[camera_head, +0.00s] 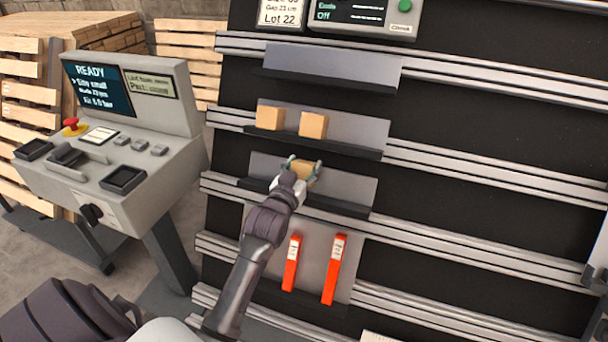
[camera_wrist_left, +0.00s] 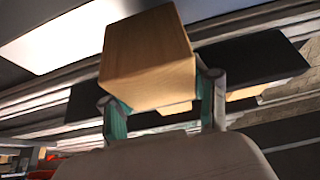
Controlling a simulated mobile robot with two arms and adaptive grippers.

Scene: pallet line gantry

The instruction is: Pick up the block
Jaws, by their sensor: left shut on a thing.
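A wooden block (camera_head: 302,171) is held between the two fingers of my left gripper (camera_head: 301,167), in front of the third grey shelf from the top. In the left wrist view the same block (camera_wrist_left: 148,58) is large and close, between the teal fingers of the gripper (camera_wrist_left: 163,112). I cannot tell if it still touches the shelf. Two more wooden blocks stand apart on the shelf above, one at the left (camera_head: 270,118) and one to its right (camera_head: 313,125). My right gripper is not in view.
The grey shelf (camera_head: 352,188) is on a black rack with metal rails (camera_head: 480,169). Two red-orange labelled pieces (camera_head: 291,264) hang or stand lower down. The top shelf (camera_head: 330,68) is empty. A control console (camera_head: 130,150) stands at the left, before wooden pallets (camera_head: 25,90).

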